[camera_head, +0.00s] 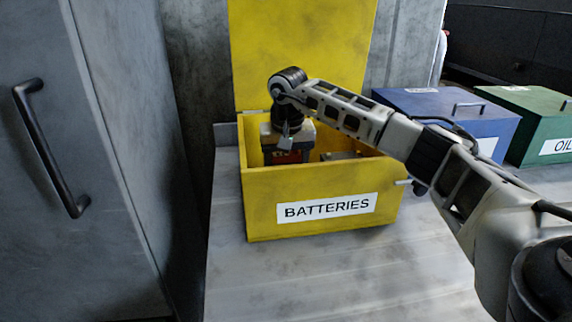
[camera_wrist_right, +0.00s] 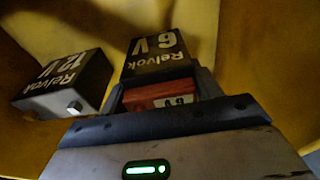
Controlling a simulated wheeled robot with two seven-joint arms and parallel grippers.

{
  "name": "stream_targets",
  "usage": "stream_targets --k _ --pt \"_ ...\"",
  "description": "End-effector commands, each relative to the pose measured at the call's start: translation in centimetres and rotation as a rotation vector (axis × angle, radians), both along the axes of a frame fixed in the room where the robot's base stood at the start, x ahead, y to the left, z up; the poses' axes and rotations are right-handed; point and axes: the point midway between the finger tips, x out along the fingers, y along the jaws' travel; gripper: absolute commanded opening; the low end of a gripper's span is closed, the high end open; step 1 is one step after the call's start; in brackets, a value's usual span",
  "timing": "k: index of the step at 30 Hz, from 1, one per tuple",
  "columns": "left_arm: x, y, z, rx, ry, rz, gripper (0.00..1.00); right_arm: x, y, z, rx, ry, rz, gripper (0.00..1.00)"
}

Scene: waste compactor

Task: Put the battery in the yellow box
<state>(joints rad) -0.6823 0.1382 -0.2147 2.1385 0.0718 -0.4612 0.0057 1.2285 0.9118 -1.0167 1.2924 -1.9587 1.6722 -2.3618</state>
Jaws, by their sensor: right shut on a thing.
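The yellow box (camera_head: 262,213), labelled BATTERIES, stands open with its lid up at the back. My right gripper (camera_head: 287,142) reaches down into the left part of the box. It is shut on a battery (camera_head: 292,158) with a dark and red side, which shows above the front wall. In the right wrist view the right gripper (camera_wrist_right: 160,92) has a red block with white marks between its fingers. Just beyond is a dark face (camera_wrist_right: 160,62) reading Relvok 6 V, seemingly the same battery. The battery's underside is hidden. My left gripper is not in view.
Another battery (camera_wrist_right: 65,85), labelled Relvok 12 V, lies inside the box, left in the wrist view. A blue box (camera_head: 440,110) and a green box (camera_head: 535,125) stand to the right. A grey cabinet (camera_head: 100,200) is at left. The table front (camera_head: 320,285) is clear.

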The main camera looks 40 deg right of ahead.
Motion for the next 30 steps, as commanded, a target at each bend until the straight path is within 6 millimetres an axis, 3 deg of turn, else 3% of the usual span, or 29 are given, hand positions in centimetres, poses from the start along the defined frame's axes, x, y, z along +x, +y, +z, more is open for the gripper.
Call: stream_targets --k 10,11,12,13,23,30 --pt "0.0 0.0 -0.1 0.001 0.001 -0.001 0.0 0.1 0.0 -0.1 0.001 -0.007 0.0 0.16" --pt "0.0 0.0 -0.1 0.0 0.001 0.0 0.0 0.0 0.0 -0.2 -0.001 -0.003 0.0 0.72" --pt "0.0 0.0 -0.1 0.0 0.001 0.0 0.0 0.0 0.0 -0.2 0.0 -0.002 0.0 0.83" --pt "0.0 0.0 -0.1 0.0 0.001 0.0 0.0 0.0 0.0 -0.2 0.0 -0.002 0.0 0.85" --pt "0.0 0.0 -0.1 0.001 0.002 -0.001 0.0 0.0 0.0 0.2 0.0 -0.004 0.0 0.85" --pt "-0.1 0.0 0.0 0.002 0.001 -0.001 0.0 -0.4 0.3 4.1 0.001 -0.009 0.001 0.85"
